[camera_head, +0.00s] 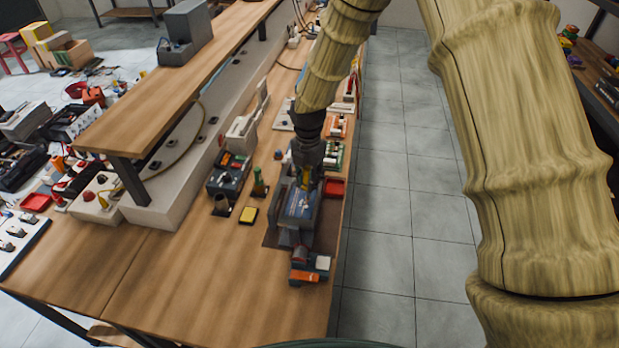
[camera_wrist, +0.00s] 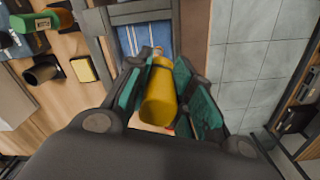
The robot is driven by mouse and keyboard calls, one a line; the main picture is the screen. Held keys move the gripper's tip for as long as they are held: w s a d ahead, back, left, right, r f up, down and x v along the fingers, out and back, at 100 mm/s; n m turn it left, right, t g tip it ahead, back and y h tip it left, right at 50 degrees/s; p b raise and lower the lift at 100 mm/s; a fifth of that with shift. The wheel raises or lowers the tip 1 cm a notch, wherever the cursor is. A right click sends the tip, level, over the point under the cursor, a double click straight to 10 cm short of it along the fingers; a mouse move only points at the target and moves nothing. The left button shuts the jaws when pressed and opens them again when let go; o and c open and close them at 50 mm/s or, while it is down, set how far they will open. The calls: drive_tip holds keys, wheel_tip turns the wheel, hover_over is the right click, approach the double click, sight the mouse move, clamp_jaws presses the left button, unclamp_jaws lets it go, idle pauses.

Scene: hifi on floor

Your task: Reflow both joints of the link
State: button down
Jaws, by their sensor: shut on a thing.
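My gripper (camera_head: 307,172) is shut on a yellow-handled tool, which looks like a soldering iron. Its thick yellow handle (camera_wrist: 161,95) sits between the teal finger pads in the wrist view. A blue board (camera_head: 299,206) in a grey frame lies below the gripper near the right edge of the bench, and part of the board shows past the handle in the wrist view (camera_wrist: 146,36). The tool points down toward the board; its tip is hidden, so I cannot tell whether it touches. The link and its joints are too small to make out.
Left of the board are a yellow sponge pad (camera_head: 248,215), a dark tube holder (camera_head: 221,204), a green-topped item (camera_head: 259,183) and a grey-black unit (camera_head: 229,176). A red tray (camera_head: 334,188) stands close on the right. A small orange-and-grey device (camera_head: 309,270) sits in front. The front-left bench is clear.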

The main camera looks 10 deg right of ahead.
drive_tip(key=shift+w+f, duration=0.5)
drive_tip(key=shift+w, duration=0.25)
drive_tip(key=shift+s+r, duration=0.25)
drive_tip(key=shift+r, duration=0.15)
drive_tip(key=shift+w+f, duration=0.25)
drive_tip(key=shift+w, duration=0.1)
drive_tip(key=shift+s+r, duration=0.15)
drive_tip(key=shift+s, duration=0.05)
drive_tip(key=shift+s+p, duration=0.25)
drive_tip(key=shift+p, duration=0.15)
drive_tip(key=shift+f, duration=0.6)
idle(2.9)
drive_tip(key=shift+r, duration=0.1)
idle(0.4)
